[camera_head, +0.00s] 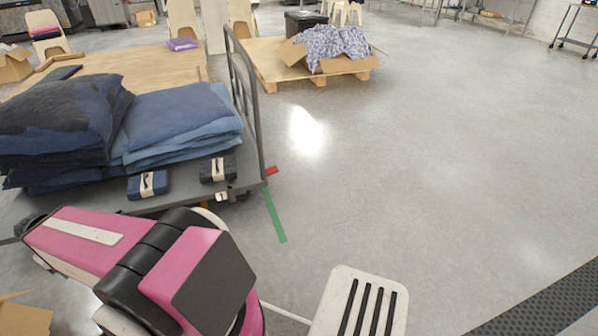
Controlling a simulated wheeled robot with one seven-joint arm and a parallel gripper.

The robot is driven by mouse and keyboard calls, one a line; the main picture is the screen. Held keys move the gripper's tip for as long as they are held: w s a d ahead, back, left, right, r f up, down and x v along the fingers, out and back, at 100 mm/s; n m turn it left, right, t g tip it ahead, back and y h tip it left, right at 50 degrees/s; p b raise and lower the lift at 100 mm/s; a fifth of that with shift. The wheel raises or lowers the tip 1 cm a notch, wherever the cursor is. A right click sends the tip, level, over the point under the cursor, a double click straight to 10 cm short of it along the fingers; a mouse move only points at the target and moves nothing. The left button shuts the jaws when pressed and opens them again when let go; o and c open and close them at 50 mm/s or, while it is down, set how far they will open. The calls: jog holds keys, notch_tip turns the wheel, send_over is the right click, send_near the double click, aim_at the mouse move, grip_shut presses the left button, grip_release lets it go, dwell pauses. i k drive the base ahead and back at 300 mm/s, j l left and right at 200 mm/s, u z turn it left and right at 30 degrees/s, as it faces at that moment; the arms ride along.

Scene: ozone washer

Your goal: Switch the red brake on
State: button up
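A dark platform cart (225,184) with a tall metal handle frame (248,105) stands at the left, loaded with folded denim. A small red piece (272,171) shows just beyond the cart's right corner, low near the floor. It is too small to tell whether it is the brake pedal or a floor marking, so its on or off state cannot be read. A small whitish piece (222,197) sits at the cart's front edge. My pink and black arm crosses the lower left, in front of the cart. My gripper's fingers are not in view.
Stacked denim (180,120) and two small dark bundles lie on the cart. A green floor strip (275,216) runs from its corner. A wooden pallet (265,62) with an open cardboard box (310,62) stands behind. The floor to the right is clear up to a dark mat (550,305).

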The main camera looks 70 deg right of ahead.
aim_at(274, 169)
jog(key=k+l+z, duration=0.15)
jog(key=l+z, duration=0.75)
jog(key=l, duration=0.2)
jog(key=l+z, duration=0.1)
jog(key=l, duration=1.1)
jog(key=l+z, duration=0.15)
jog(key=l, duration=1.05)
jog(key=i, duration=0.1)
